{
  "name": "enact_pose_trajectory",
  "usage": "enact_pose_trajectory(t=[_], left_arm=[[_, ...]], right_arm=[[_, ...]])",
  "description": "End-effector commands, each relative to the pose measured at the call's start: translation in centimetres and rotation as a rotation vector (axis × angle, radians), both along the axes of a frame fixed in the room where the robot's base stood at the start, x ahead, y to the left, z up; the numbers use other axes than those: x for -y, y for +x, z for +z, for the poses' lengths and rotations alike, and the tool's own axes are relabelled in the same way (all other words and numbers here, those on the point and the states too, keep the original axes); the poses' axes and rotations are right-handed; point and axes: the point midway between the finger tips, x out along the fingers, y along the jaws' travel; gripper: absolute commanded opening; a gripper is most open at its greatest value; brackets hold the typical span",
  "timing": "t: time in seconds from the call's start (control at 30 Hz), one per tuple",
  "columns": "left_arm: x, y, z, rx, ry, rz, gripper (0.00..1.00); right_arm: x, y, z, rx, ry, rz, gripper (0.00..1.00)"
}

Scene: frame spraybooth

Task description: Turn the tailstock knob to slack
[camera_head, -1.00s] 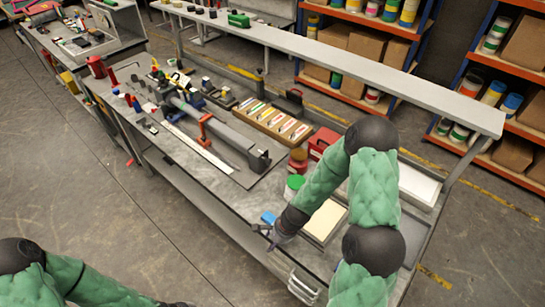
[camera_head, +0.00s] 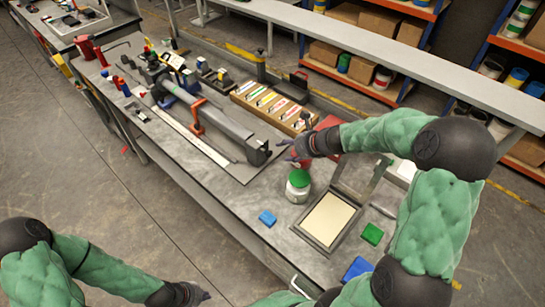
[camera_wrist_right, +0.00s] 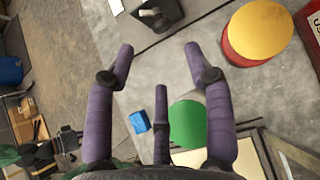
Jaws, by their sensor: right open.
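The tailstock (camera_head: 258,152) is the dark block at the near right end of the long grey fixture on the bench. At the top edge of the right wrist view it shows as a dark block (camera_wrist_right: 152,14) with a pale round part, perhaps the knob; its setting cannot be read. My right gripper (camera_head: 286,150) is just right of the tailstock, apart from it. In the wrist view its three purple fingers (camera_wrist_right: 160,70) are spread and empty. My left gripper (camera_head: 192,295) is low at the picture's bottom, away from the bench; its fingers are unclear.
A green-lidded jar (camera_head: 299,182) stands just below my right gripper. A blue block (camera_head: 267,217), a framed cream panel (camera_head: 328,219) and a green block (camera_head: 372,233) lie nearer. A red tin with a yellow lid (camera_wrist_right: 250,40) is close by. A tray of coloured strips (camera_head: 270,105) lies behind.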

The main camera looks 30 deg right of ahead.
Motion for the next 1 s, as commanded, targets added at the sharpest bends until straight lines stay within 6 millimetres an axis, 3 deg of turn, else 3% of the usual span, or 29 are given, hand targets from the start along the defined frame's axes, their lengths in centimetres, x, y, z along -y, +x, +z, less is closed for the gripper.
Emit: enact_pose_trajectory(t=[0.03,0.27,0.7,1.0], left_arm=[[0.0,0.0,-0.8,0.000,0.000,0.000,0.00],[0.0,0.0,-1.4,0.001,0.000,0.000,0.00],[0.0,0.0,-3.7,0.001,0.000,0.000,0.00],[0.0,0.0,-4.4,0.001,0.000,0.000,0.00]], right_arm=[[0.0,0.0,-0.8,0.000,-0.001,0.001,0.53],[-0.3,0.5,-1.8,0.000,-0.002,0.004,0.53],[-2.3,5.2,-7.0,-0.002,-0.002,0.006,0.53],[-2.9,6.9,-8.7,0.000,-0.004,0.004,0.53]])
